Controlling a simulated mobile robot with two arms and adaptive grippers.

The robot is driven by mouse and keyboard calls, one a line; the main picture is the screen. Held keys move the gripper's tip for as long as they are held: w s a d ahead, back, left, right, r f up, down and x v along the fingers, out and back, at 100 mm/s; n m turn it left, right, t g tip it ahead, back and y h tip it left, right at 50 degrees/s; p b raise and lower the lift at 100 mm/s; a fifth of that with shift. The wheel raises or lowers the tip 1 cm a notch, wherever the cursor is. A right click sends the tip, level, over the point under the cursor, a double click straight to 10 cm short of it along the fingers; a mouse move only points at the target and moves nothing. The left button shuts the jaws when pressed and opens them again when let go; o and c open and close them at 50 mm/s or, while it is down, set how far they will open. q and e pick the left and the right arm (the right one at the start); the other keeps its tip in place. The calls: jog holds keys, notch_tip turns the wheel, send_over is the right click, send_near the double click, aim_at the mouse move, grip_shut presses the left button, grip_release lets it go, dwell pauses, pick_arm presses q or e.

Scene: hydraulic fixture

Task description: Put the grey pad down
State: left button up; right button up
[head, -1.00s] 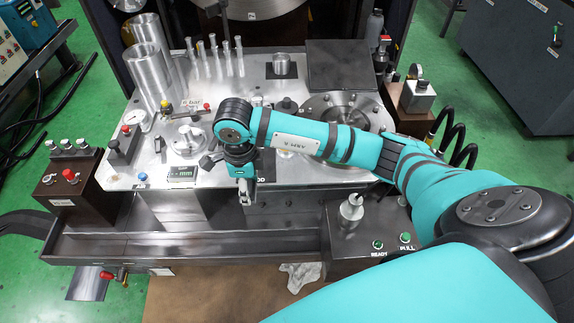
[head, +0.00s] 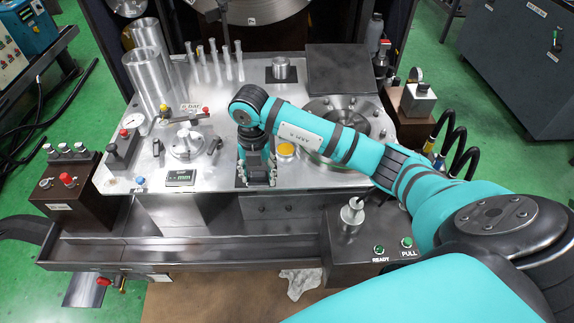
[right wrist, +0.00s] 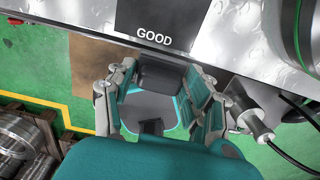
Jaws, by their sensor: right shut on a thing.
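My right gripper (head: 257,180) hangs over the front edge of the metal worktop, above a dark patch (head: 240,180). In the right wrist view its fingers (right wrist: 160,88) are shut on the grey pad (right wrist: 160,75), a small dark grey block between the fingertips. In that view the dark patch (right wrist: 155,18), lettered GOOD, lies just beyond the pad. I cannot tell whether the pad touches it. In the head view the gripper hides the pad and most of the patch. My left gripper is not in view.
A digital readout (head: 180,178) and a round metal fixture (head: 187,143) stand left of the gripper. A yellow-topped round part (head: 286,150) is close on its right. A box with a metal knob (head: 352,213) stands at the front right.

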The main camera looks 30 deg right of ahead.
send_over(287, 174)
jog(key=shift+a+f+p, duration=0.1)
jog(key=shift+f+p, duration=0.3)
notch_tip(287, 174, down, 4)
jog(key=shift+r, duration=0.25)
jog(key=shift+f, duration=0.2)
jog(key=o, duration=1.2)
jog(key=shift+w+r, duration=0.1)
jog(key=shift+r, duration=0.2)
notch_tip(287, 174, up, 12)
jog(key=shift+f, duration=0.15)
